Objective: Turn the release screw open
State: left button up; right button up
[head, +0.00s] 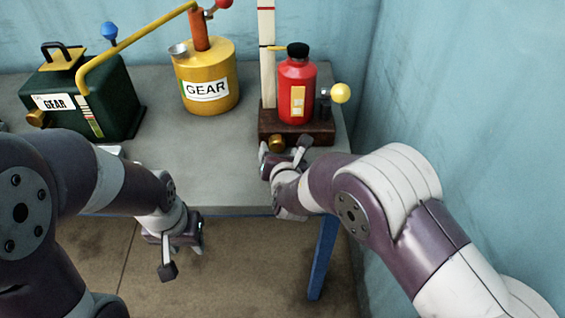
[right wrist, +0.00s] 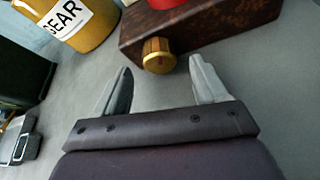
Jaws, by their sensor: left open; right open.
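A ribbed brass screw knob (head: 277,143) sticks out of the front of a dark red-brown base block (head: 318,134) at the right end of the table. It also shows in the right wrist view (right wrist: 158,55), just beyond the gap between my fingertips. A red bottle (head: 296,92) with a black cap stands on the block. My right gripper (head: 283,149) is open and empty, its fingers pointing at the knob, one towards each side; they look apart from it. My left gripper (head: 183,256) is open and empty, low in front of the table edge.
A yellow GEAR can (head: 207,80) with an orange pump stands mid-table. A dark green GEAR container (head: 112,100) with another brass knob (head: 37,118) stands left. A yellow ball knob (head: 341,93) sits beside the bottle. The blue wall is close on the right.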

jog(key=v, duration=1)
